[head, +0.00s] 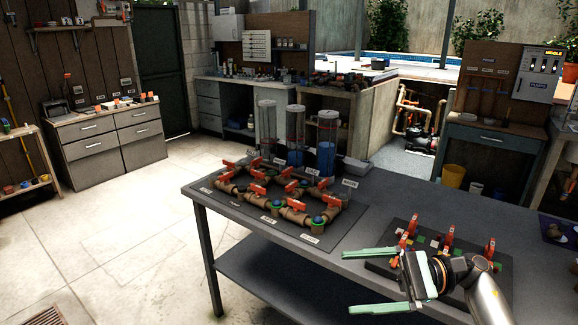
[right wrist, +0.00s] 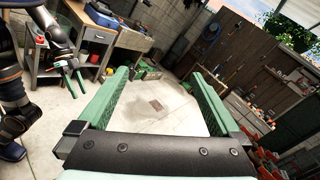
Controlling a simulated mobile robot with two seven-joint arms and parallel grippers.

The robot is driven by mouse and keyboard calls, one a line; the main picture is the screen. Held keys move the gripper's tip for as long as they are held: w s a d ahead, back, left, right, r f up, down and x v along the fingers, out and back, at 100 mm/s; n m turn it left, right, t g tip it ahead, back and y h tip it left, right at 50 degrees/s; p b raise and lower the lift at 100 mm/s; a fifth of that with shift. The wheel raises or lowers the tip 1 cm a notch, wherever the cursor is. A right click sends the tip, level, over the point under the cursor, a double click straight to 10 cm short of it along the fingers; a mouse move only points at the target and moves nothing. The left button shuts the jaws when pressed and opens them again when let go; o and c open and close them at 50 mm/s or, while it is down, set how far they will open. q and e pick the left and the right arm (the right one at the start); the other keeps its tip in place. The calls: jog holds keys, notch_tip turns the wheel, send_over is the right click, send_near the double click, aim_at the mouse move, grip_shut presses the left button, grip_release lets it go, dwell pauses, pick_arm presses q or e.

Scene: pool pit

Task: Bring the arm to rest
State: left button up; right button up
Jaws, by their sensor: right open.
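My right gripper (head: 349,281) is at the lower right of the head view, with its green fingers spread wide and nothing between them. It is over the front edge of the dark table (head: 375,224), pointing left. In the right wrist view its two fingers (right wrist: 159,76) frame bare floor. My left gripper (right wrist: 73,80) shows small at the left of that view, on a dark arm. Its green fingers are too small there to tell how far apart they are. It is out of the head view.
A pipe rig with red-handled valves (head: 291,205) stands on the table, with clear cylinders (head: 327,142) behind it. A board with red clamps (head: 411,235) lies just behind my right gripper. The floor (head: 130,230) at left is open.

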jog(key=w+d+r+m+t+h, duration=0.2)
jog(key=w+d+r+m+t, duration=0.5)
jog(key=m+t, duration=0.6)
jog(key=w+d+r+m+t+h, duration=0.4)
jog(key=w+m+t, duration=0.5)
jog(key=m, duration=0.8)
jog(key=w+d+f+m+g+h, duration=0.25)
jog(key=d+f+m+h, duration=0.4)
jog(key=m, duration=0.75)
jog(key=w+d+f+m+g+h, duration=0.1)
jog(key=w+d+f+m+h, duration=0.45)
jog(key=m, duration=0.85)
jog(key=s+a+f+g, duration=0.2)
jog(key=s+a+f, duration=0.3)
jog(key=s+f, duration=0.45)
jog(key=s+a+f+g, duration=0.2)
jog(key=s+a+f, duration=0.35)
jog(key=f, duration=0.75)
jog(key=s+a+f+g, duration=0.1)
jog(key=s+a+f, duration=0.1)
jog(key=s, duration=0.7)
jog(key=s+a+f+g+y, duration=0.1)
jog(key=s+a+f, duration=0.2)
jog(key=s, duration=0.6)
jog(key=s+a+f+g+y, duration=0.1)
jog(key=s+f, duration=0.4)
jog(key=s, duration=0.5)
jog(key=shift+a+f+g, duration=0.4)
jog(key=shift+a+g, duration=0.15)
jog(key=shift+a, duration=0.5)
